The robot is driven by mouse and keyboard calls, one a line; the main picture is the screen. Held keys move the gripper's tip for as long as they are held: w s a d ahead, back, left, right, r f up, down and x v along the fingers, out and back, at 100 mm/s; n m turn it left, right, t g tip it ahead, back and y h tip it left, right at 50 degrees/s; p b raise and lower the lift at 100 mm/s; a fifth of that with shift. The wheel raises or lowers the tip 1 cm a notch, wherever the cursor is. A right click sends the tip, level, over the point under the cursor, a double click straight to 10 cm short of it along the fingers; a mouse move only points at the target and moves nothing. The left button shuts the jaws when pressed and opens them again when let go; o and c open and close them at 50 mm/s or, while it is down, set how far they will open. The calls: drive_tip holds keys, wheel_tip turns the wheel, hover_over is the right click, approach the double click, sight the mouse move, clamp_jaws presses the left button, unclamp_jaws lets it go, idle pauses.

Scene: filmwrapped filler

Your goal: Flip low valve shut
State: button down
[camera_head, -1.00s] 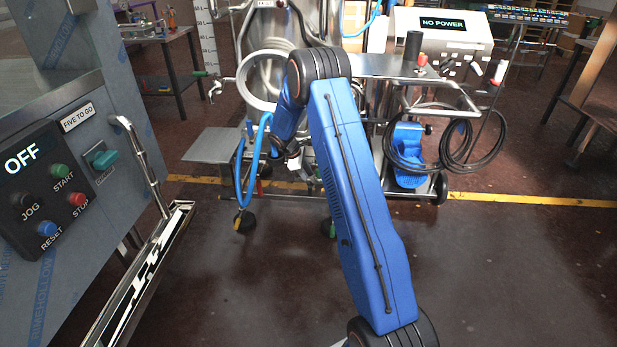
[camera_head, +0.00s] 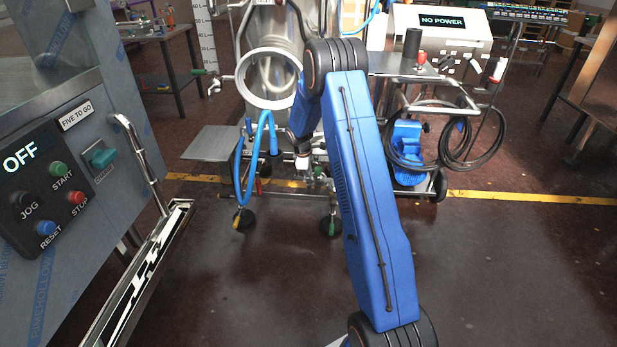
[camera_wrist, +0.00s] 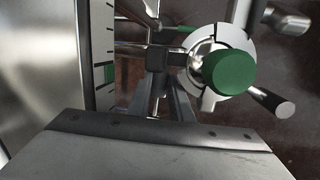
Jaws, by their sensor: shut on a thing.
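The low valve (camera_wrist: 208,92) is a silver round body at the right of the wrist view, with a green round knob (camera_wrist: 230,74) facing the camera. A short dark lever (camera_wrist: 166,56) reaches left from the valve body. My gripper (camera_wrist: 166,84) has its two grey fingers close together at this lever and is shut on it; the exact contact is partly hidden. In the head view my gripper (camera_head: 303,163) is small, low in front of the steel vessel (camera_head: 272,72), near the valve fittings. The valve itself is too small to make out clearly there.
A blue hose (camera_head: 246,180) hangs just left of my gripper. A cart with coiled black cable (camera_head: 470,140) stands to the right. A control panel (camera_head: 45,195) reading OFF is at the left. The foreground floor (camera_head: 240,290) is clear.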

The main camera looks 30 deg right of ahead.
drive_tip(key=c, duration=1.6)
unclamp_jaws()
drive_tip(key=shift+a, duration=0.1)
